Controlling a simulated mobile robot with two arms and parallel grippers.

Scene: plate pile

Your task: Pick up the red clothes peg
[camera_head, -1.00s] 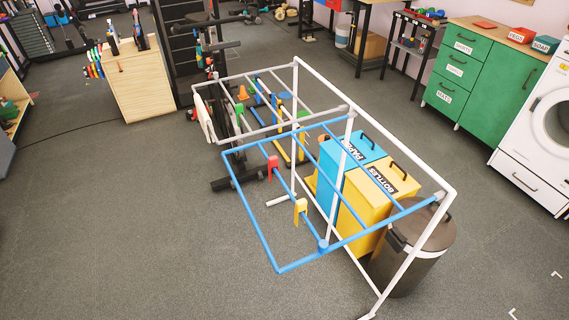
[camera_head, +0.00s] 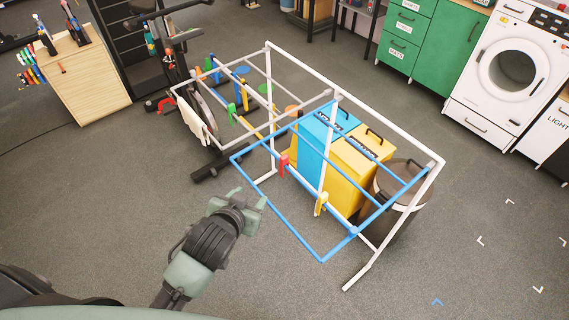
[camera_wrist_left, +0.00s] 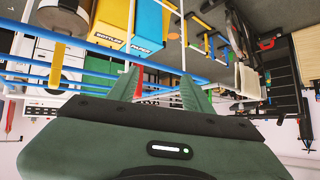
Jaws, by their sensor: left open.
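My left gripper (camera_head: 249,197) is open and empty. It lies below and left of the peg in the head view, near the rack's blue frame (camera_head: 293,233) and apart from the peg. Its two green fingers (camera_wrist_left: 158,90) stand spread in the wrist view. My right gripper is not in view.
A yellow peg (camera_head: 321,203) hangs farther right on the rack. The white rack frame (camera_head: 385,103) stands around blue (camera_head: 313,143) and yellow (camera_head: 345,182) bins, with a brown bin (camera_head: 400,178) at the right.

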